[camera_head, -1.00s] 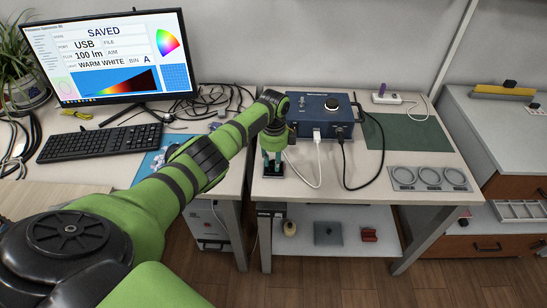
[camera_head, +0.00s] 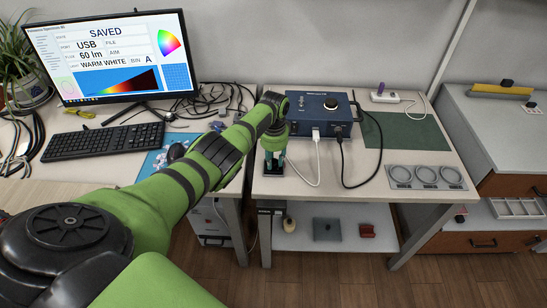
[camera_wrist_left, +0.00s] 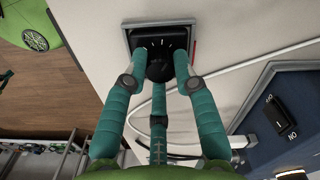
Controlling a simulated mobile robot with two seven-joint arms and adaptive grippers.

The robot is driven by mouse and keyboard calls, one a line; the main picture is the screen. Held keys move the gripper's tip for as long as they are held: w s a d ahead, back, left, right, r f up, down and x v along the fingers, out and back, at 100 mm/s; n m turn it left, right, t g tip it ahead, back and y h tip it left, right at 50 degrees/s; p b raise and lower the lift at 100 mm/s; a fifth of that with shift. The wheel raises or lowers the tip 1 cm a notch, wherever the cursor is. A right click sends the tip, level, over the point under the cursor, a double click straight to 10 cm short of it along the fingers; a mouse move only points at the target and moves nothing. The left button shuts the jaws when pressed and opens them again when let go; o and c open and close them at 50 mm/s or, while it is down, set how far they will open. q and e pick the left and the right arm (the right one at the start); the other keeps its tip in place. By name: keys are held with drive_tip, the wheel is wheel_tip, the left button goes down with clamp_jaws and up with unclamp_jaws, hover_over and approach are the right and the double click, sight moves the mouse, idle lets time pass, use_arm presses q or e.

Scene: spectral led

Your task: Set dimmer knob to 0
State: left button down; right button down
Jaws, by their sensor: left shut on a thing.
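The dimmer is a small black box near the front left edge of the right-hand table; it shows in the head view (camera_head: 273,174), mostly behind my fingers. In the left wrist view, the round black dimmer knob (camera_wrist_left: 160,70) sits on the box face with white tick marks above it. My left gripper (camera_head: 273,162) points down over the box, its teal fingers (camera_wrist_left: 160,82) shut around the knob. The knob's pointer is hidden. The monitor (camera_head: 110,55) reads SAVED, USB, 60 lm and WARM WHITE. My right gripper is not in view.
A blue instrument box (camera_head: 320,112) stands just behind and right of the dimmer, with white and black cables running from its front. A tray of rings (camera_head: 427,177) and a green mat (camera_head: 405,134) lie to the right. A keyboard (camera_head: 103,141) lies left.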

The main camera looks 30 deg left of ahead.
use_arm(q)
drive_tip(key=n, duration=0.4)
drive_tip(key=shift+d+n+p, duration=0.25)
drive_tip(key=shift+n+p, duration=0.05)
drive_tip(key=n, duration=0.3)
drive_tip(key=shift+w+n, duration=0.1)
drive_tip(key=shift+n, duration=0.3)
drive_tip(key=n, duration=0.3)
drive_tip(key=shift+a+r+p, duration=0.1)
drive_tip(key=shift+a+p, duration=0.05)
drive_tip(key=shift+p, duration=0.15)
drive_tip(key=shift+w+a+n, duration=0.1)
drive_tip(key=shift+a+n, duration=0.05)
drive_tip(key=shift+n, duration=1.85)
drive_tip(key=shift+r, duration=0.1)
drive_tip(key=c, duration=1.1)
unclamp_jaws()
drive_tip(key=shift+a, duration=0.1)
drive_tip(key=shift+c, duration=0.2)
drive_tip(key=shift+o, duration=0.8)
